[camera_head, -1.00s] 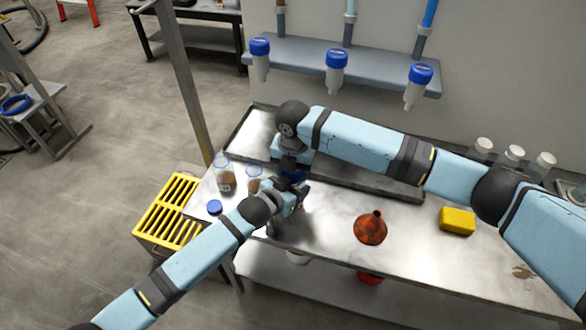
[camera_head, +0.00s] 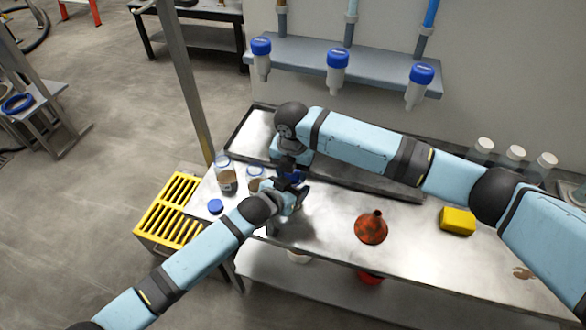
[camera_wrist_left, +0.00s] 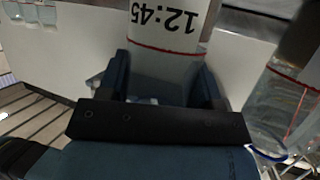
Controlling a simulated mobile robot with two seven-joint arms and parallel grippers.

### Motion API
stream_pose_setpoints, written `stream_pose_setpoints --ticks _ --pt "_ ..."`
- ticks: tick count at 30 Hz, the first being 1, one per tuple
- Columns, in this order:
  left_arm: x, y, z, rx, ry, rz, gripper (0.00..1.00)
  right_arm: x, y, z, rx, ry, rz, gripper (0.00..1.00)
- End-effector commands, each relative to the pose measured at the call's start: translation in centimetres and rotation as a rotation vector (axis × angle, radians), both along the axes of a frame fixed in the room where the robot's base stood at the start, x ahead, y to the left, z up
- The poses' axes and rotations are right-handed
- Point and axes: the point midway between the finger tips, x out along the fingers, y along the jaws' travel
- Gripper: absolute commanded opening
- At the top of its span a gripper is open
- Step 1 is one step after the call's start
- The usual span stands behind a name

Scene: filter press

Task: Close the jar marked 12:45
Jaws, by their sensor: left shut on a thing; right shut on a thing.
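The jar marked 12:45 (camera_wrist_left: 172,28) shows upside down in the left wrist view, with its label and a red line, between the fingers of my left gripper (camera_wrist_left: 165,85). That gripper is shut on the jar. In the head view my left gripper (camera_head: 297,192) is at the table's front left, and the jar is mostly hidden by the arms. My right gripper (camera_head: 291,168) is directly above it, pointing down, shut on a blue lid (camera_head: 293,177) that is only partly visible. I cannot tell whether the lid touches the jar's rim.
Two open jars with brown contents, one (camera_head: 227,181) and another (camera_head: 255,184), stand left of my grippers. A loose blue lid (camera_head: 215,206) lies in front of them. A red funnel (camera_head: 371,228) and yellow sponge (camera_head: 457,221) are to the right. A yellow rack (camera_head: 170,212) adjoins the table.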

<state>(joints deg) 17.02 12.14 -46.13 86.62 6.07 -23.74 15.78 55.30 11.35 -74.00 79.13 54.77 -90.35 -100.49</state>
Motion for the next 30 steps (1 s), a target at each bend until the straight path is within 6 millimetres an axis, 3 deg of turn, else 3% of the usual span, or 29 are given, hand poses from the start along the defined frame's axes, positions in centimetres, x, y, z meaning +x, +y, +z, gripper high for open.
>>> stream_pose_setpoints --ticks 1,10,11,12,30 --pt "0.76 0.95 0.11 0.005 -0.003 0.016 0.16 -0.46 -0.54 -0.88 -0.018 0.017 0.001 0.21" --pt "0.77 0.91 0.22 0.003 -0.006 0.015 0.16 -0.32 -0.81 -1.05 -0.022 0.016 -0.004 0.21" --pt "0.77 0.90 0.23 0.004 -0.007 0.014 0.16 -0.30 -0.82 -1.06 -0.022 0.016 -0.004 0.55" --pt "0.76 0.90 0.25 0.003 -0.007 0.014 0.16 -0.30 -0.82 -1.06 -0.022 0.016 -0.004 0.59" --pt "0.67 0.57 0.54 -0.003 -0.012 0.011 0.16 -0.19 -0.70 -0.88 -0.019 0.012 -0.005 0.59"
